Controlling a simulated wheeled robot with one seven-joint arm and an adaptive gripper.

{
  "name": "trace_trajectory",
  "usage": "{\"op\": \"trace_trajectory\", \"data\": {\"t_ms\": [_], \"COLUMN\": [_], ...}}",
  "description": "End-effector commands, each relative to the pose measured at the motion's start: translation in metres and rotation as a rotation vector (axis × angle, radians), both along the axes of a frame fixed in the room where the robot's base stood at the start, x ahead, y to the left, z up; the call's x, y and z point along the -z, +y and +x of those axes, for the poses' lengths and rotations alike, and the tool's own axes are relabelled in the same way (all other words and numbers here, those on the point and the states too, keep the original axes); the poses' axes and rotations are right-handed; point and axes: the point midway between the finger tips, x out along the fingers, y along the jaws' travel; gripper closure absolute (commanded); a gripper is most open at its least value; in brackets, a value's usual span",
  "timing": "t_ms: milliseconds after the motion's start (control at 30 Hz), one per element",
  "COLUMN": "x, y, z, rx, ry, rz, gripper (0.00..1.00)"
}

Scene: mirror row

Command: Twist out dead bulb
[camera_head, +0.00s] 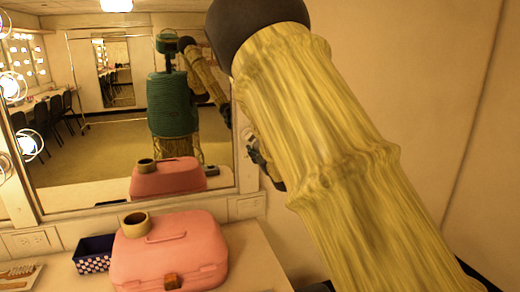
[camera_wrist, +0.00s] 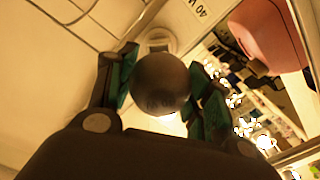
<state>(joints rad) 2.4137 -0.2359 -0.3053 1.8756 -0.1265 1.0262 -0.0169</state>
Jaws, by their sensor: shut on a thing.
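The dead bulb (camera_wrist: 160,82), a dark unlit globe, fills the middle of the wrist view. My gripper (camera_wrist: 163,88) is shut on it, with a green-padded finger on either side. A pale round socket (camera_wrist: 158,40) shows just beyond the bulb. In the head view my arm hides the bulb, and only part of my gripper (camera_head: 262,165) shows at the mirror's right edge.
The mirror (camera_head: 110,120) reflects my body, chairs and lit bulbs. Caged lit bulbs (camera_head: 28,146) line its left side. A pink case (camera_head: 172,250) with a tan ring-shaped roll (camera_head: 136,224) on top stands on the counter. A dark-blue dotted bin (camera_head: 93,255) stands left of it.

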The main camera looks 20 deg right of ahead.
Motion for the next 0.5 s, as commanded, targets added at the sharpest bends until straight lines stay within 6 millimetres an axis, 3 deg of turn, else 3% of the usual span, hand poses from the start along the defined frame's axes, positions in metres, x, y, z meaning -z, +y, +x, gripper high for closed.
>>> {"op": "trace_trajectory", "data": {"t_ms": [500], "x": [0.0], "y": [0.0], "z": [-0.012], "rx": [0.0], "ry": [-0.001], "rz": [0.0], "gripper": [0.67]}}
